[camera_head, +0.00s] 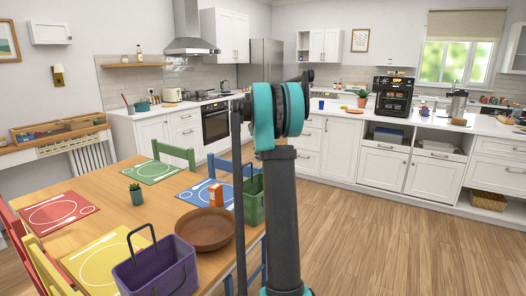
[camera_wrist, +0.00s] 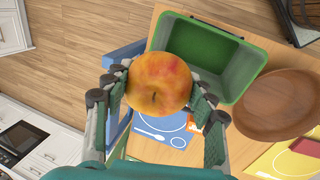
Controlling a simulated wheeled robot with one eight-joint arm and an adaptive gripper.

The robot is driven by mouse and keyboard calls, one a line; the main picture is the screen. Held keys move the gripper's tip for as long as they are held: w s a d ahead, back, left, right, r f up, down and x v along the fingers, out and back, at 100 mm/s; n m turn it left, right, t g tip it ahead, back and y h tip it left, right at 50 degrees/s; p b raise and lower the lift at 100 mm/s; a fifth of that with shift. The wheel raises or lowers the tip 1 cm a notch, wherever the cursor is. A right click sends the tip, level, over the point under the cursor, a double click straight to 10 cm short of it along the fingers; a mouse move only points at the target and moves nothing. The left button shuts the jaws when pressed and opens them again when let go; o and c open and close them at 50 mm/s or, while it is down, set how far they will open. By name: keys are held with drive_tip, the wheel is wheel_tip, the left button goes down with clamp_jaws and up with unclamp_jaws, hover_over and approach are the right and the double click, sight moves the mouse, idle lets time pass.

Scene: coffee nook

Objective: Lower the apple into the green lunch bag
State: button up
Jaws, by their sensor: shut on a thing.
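In the wrist view a yellow-red apple (camera_wrist: 158,82) sits between the two fingers of my gripper (camera_wrist: 160,92), which is shut on it. The green lunch bag (camera_wrist: 247,85) is open at the top and shows behind and to the right of the apple, with its empty inside facing the camera. The apple overlaps the bag's lower left side in the picture and appears above its level. In the head view the green lunch bag (camera_head: 254,197) stands at the table's right edge, partly hidden by my arm. The apple and gripper are hidden there.
A brown wooden bowl (camera_head: 204,229) and a purple bag (camera_head: 157,270) with a raised handle stand on the wooden table (camera_head: 128,215). An orange box (camera_head: 216,195) stands near the blue place mat (camera_head: 196,192). A small potted plant (camera_head: 136,194) stands farther left.

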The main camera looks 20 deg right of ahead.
drive_tip(key=shift+f, duration=9.95)
drive_tip(key=shift+f, duration=0.35)
drive_tip(key=o, duration=1.3)
drive_tip(key=shift+o, duration=0.2)
drive_tip(key=v, duration=1.2)
